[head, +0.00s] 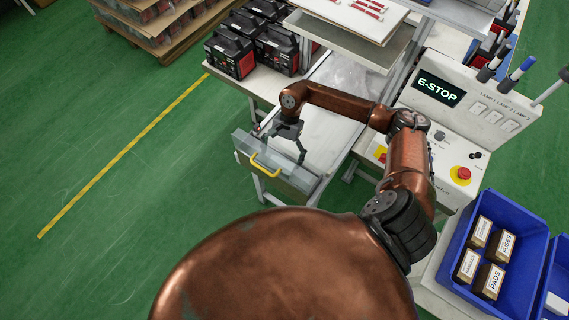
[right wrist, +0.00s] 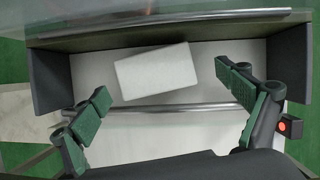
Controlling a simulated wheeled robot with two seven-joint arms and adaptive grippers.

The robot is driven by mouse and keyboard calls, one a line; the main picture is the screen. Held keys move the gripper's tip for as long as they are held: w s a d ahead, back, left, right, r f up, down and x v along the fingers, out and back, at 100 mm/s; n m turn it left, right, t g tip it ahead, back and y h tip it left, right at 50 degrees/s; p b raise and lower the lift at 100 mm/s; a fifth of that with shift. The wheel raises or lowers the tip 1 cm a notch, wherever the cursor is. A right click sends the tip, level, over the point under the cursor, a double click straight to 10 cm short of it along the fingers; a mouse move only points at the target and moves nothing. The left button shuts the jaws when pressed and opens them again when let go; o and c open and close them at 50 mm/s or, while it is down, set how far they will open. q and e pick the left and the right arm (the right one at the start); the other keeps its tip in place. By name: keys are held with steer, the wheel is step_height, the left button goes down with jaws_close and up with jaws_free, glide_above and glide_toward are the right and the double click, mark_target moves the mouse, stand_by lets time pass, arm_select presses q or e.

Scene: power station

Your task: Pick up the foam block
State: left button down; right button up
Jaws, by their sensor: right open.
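The foam block (right wrist: 156,72) is a plain white rectangular block, lying slightly turned on the pale floor of the open drawer (right wrist: 215,122) in the right wrist view. In the right wrist view the fingers show on the left and right, nearer the camera than the block. My left gripper is not in view.
Dark drawer side walls (right wrist: 47,82) flank the block, and a metal bar (right wrist: 165,108) crosses near it. Black battery-like boxes (head: 230,54) stand on the table behind. An E-STOP panel (head: 438,90) and a blue bin (head: 518,262) with small boxes are at the right. Green floor is clear at left.

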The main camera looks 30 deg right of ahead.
steer(key=x, duration=0.3)
steer(key=shift+s+a+f, duration=0.15)
steer(key=shift+s+f, duration=0.15)
steer(key=shift+c, duration=0.2)
steer(key=c, duration=0.9)
steer(key=shift+o, duration=0.2)
steer(key=shift+r, duration=0.15)
